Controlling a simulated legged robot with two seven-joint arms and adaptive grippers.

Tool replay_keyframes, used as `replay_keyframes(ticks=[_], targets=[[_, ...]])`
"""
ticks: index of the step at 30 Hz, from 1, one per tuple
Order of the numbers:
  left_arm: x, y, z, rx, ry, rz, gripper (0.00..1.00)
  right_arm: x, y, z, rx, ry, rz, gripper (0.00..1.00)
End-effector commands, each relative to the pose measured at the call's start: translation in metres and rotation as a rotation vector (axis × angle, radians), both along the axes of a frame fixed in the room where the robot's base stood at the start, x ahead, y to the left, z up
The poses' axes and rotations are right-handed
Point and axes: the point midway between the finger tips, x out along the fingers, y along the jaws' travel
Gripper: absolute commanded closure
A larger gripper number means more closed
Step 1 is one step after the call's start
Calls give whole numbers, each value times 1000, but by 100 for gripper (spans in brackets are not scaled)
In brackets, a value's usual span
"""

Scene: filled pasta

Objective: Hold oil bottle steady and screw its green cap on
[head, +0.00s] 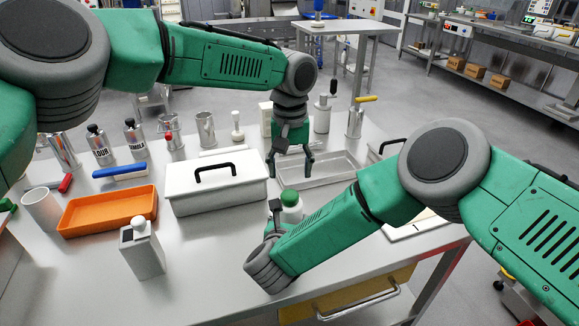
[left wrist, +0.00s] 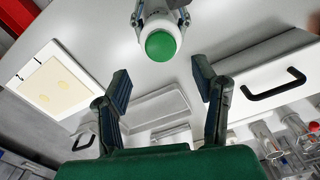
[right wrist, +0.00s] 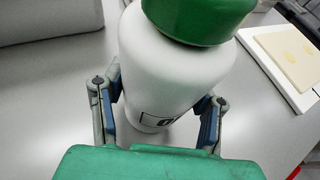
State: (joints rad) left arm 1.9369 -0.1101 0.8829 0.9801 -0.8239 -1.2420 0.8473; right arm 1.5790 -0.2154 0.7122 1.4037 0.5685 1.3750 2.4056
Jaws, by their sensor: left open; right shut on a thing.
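The white oil bottle (head: 292,214) stands upright on the table, with its green cap (head: 290,197) on top. I cannot tell how tightly the cap is screwed. In the right wrist view, the bottle (right wrist: 165,70) is between the fingers of my right gripper (right wrist: 162,98), which is shut on its body below the cap (right wrist: 200,15). My left gripper (head: 291,172) is open and empty, behind and above the bottle, pointing down. In the left wrist view, the cap (left wrist: 161,45) lies beyond and between the open fingers of my left gripper (left wrist: 160,82), apart from them.
A white lidded box (head: 215,180) with a black handle stands left of the bottle, near an orange tray (head: 108,210). A clear tray (head: 325,168) lies behind. A white box-shaped container (head: 143,250) stands at the front left. A white board (left wrist: 50,82) lies at the right side.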

Motion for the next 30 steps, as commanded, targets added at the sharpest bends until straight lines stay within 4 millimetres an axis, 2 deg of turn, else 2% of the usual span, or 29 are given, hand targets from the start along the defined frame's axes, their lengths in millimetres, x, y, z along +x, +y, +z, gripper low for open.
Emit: replay_keyframes(ticks=[3,7,20,25,30], targets=[[0,1,2,2,-1,162,47,0,0,0,0,-1,0,100],[0,1,2,2,-1,263,47,0,0,0,0,-1,0,100],[0,1,1,1,0,297,47,0,0,0,0,-1,0,100],[0,1,-13,1,3,296,47,0,0,1,0,-1,0,100],[0,1,-41,1,3,297,47,0,0,1,0,-1,0,100]])
